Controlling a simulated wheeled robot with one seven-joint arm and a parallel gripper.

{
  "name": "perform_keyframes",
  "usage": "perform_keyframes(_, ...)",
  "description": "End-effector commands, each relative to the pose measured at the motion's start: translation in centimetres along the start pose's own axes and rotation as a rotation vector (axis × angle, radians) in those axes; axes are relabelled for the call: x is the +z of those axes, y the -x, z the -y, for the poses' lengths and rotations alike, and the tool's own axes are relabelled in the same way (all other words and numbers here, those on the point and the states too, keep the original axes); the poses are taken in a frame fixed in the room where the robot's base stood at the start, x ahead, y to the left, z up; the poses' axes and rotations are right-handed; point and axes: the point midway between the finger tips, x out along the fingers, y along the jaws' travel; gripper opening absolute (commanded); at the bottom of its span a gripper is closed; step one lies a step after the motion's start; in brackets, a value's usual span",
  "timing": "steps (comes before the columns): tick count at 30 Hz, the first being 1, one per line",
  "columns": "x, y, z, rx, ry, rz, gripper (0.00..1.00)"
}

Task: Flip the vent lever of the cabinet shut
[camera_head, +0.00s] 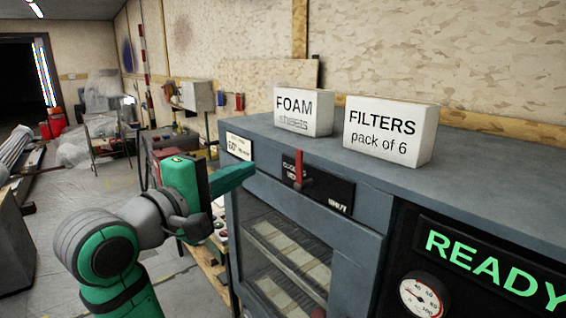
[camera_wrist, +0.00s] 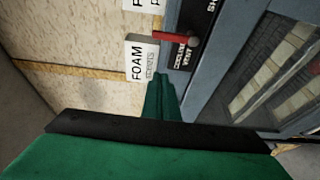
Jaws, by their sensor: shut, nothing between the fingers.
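The red vent lever (camera_head: 299,168) stands roughly upright on a dark plate (camera_head: 340,194) on the upper front of the grey-blue cabinet (camera_head: 362,238). It is toward the plate's left part, away from the "SHUT" lettering at the right end. In the wrist view the lever (camera_wrist: 176,37) lies just beyond the fingertips, across the plate. My green gripper (camera_head: 250,171) is shut and empty, left of the lever in the head view. A gap shows between fingertips and lever there. In the wrist view my gripper (camera_wrist: 163,77) has its fingers together.
A foam box (camera_head: 303,112) and a filters box (camera_head: 389,133) stand on the cabinet top. Below the plate is a glazed door (camera_head: 290,255). A gauge (camera_head: 424,296) and a lit "READY" display (camera_head: 490,262) are at right. A cluttered bench stands behind my arm.

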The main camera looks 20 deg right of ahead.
Motion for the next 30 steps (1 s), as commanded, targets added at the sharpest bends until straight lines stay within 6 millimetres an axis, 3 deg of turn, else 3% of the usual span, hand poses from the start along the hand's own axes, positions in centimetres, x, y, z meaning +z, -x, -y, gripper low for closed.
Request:
perform_keyframes(11, 0.0, -0.8, 0.0, 0.002, 0.001, 0.0, 0.0)
perform_keyframes(27, 0.0, -9.6, 0.0, 0.001, 0.0, 0.002, 0.0)
perform_keyframes(29, 0.0, -10.3, 0.1, 0.0, 0.0, 0.0, 0.0)
perform_keyframes(30, 0.7, -9.8, 0.0, 0.003, -0.004, -0.001, 0.0)
